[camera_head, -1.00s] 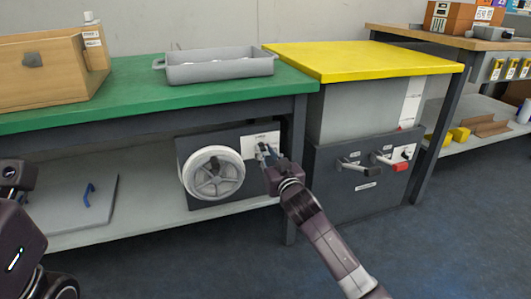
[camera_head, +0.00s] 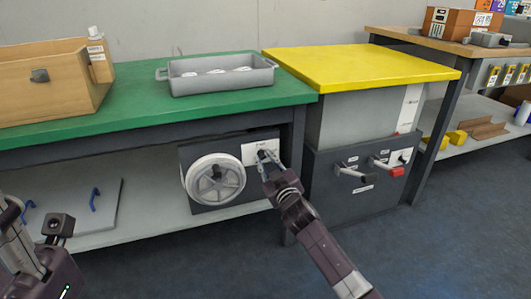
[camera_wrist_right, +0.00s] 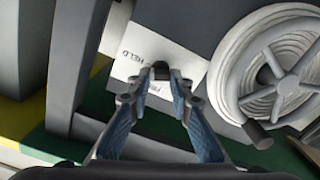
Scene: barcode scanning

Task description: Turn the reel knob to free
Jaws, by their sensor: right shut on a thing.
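The reel (camera_head: 215,180), a white wheel wound with pale cord, is mounted on a dark panel under the green bench. It also shows large in the right wrist view (camera_wrist_right: 275,75). Beside it is a white label plate (camera_head: 250,150) reading "HELD" and, partly covered, what looks like "FREE" in the wrist view. The small black reel knob (camera_wrist_right: 160,69) sits on this plate between the fingertips. My right gripper (camera_wrist_right: 162,80) is shut on the knob; in the head view (camera_head: 267,157) it reaches the plate. My left arm shows at the lower left; its fingers are not clear.
The green bench (camera_head: 130,110) carries a grey tray (camera_head: 220,74) and a wooden box (camera_head: 45,85). To the right, a grey cabinet with a yellow top (camera_head: 360,62) has levers (camera_head: 350,172) on its front. Blue floor (camera_head: 440,245) is open in front.

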